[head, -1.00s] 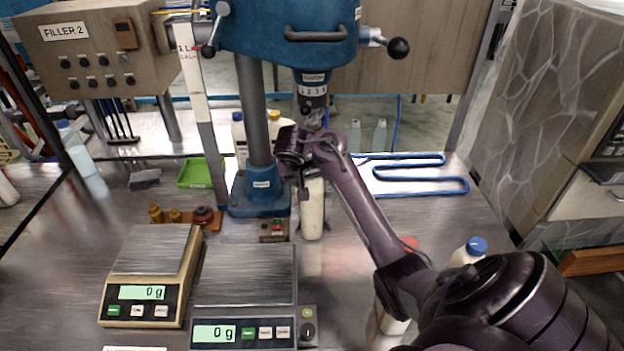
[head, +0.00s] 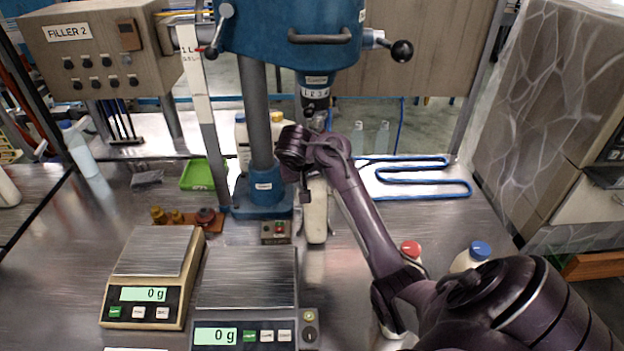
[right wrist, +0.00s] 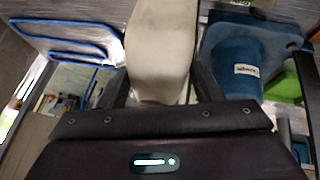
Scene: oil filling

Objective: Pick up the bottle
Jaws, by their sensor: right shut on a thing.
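A cream-white bottle (head: 315,218) stands below the nozzle of the blue filling machine (head: 290,40), beside its column. My right gripper (head: 312,180) reaches in from the right and is shut on this bottle near its upper part. The wrist hides the bottle's top in the head view. In the right wrist view the pale bottle (right wrist: 160,50) sits between the two dark fingers. I cannot tell whether its base touches the table. My left gripper is not in view.
Two scales (head: 153,252) (head: 247,277) reading 0 g lie at front left. A red-capped bottle (head: 411,250) and a blue-capped bottle (head: 480,250) stand near my right arm. A small switch box (head: 275,232) sits left of the held bottle. Blue tubing (head: 425,182) lies behind right.

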